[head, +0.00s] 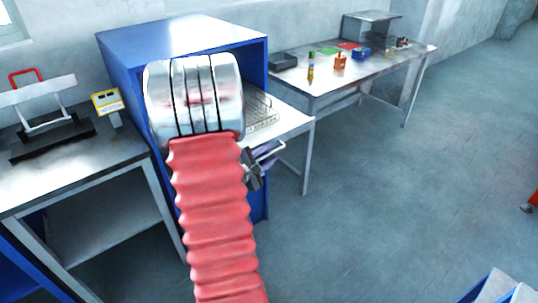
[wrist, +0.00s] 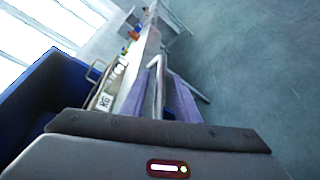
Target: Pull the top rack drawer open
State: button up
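The blue cabinet (head: 140,48) stands against the wall, its open side to the right. A wire rack (head: 262,108) shows at that opening, partly hidden by my arm; in the wrist view it has a small label (wrist: 104,101). A bent silver bar handle (wrist: 159,85) shows in the wrist view between the purple fingers of my gripper (wrist: 159,78). The fingers stand apart, one on each side of the bar; I cannot tell whether they touch it. In the head view my gripper (head: 268,153) is low at the cabinet's right side.
A long metal table (head: 335,78) with bottles, a blue box (head: 360,53) and trays stands right of the cabinet. A dark bench (head: 70,150) with a red-handled device (head: 42,100) and a yellow meter (head: 107,101) stands at left. The floor at right is mostly clear.

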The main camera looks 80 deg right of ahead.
jog(key=shift+w+a+r, duration=0.15)
jog(key=shift+w+a, duration=0.1)
jog(key=shift+a, duration=0.35)
jog(key=v, duration=1.2)
jog(key=shift+a, duration=0.25)
